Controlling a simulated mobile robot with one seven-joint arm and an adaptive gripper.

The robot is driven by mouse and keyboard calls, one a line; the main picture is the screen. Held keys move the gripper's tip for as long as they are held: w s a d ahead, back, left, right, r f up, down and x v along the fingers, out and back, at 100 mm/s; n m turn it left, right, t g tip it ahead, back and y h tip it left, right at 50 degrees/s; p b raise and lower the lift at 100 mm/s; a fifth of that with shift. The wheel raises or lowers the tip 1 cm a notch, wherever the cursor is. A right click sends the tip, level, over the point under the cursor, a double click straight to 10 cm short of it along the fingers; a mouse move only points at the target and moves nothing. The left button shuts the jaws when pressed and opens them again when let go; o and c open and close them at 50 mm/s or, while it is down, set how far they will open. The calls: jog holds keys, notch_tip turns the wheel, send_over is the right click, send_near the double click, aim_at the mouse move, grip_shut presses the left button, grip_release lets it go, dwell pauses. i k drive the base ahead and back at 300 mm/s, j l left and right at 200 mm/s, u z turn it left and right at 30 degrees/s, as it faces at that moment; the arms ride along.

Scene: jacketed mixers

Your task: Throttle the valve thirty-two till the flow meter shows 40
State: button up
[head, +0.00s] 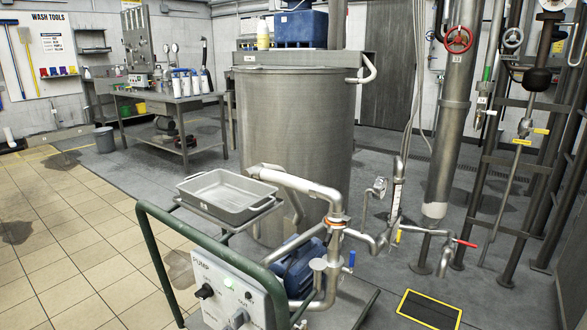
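Several valves are in view, and their tag numbers are too small to read, so I cannot tell which is valve thirty-two. A red handwheel valve (458,40) sits on the large vertical pipe at the upper right. A grey handwheel (512,38) is to its right. A red-handled valve (465,243) and a yellow-handled valve (398,235) are on the low pipe at the right. A blue-handled valve (351,259) is on the pump pipework. A clear-looking upright tube (397,190), possibly the flow meter, stands beside a round gauge (380,187); neither reading is legible. My gripper is out of view.
A pump cart (150,240) with a green rail and a control box (230,295) stands in front of a large steel tank (293,130). A metal tray (226,196) rests on it. A yellow-edged floor plate (429,310) lies lower right. Tiled floor at left is mostly clear.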

aim_at(398, 239)
jog(key=i+l, duration=0.15)
jog(key=l, duration=0.2)
jog(key=i+l, duration=0.1)
jog(key=l, duration=0.25)
jog(key=i+l+z, duration=0.1)
jog(key=l, duration=0.25)
jog(key=i+l, duration=0.2)
jog(key=l, duration=0.15)
jog(key=i+l, duration=0.15)
jog(key=l, duration=0.15)
jog(key=i+z, duration=0.15)
jog(key=i, duration=0.85)
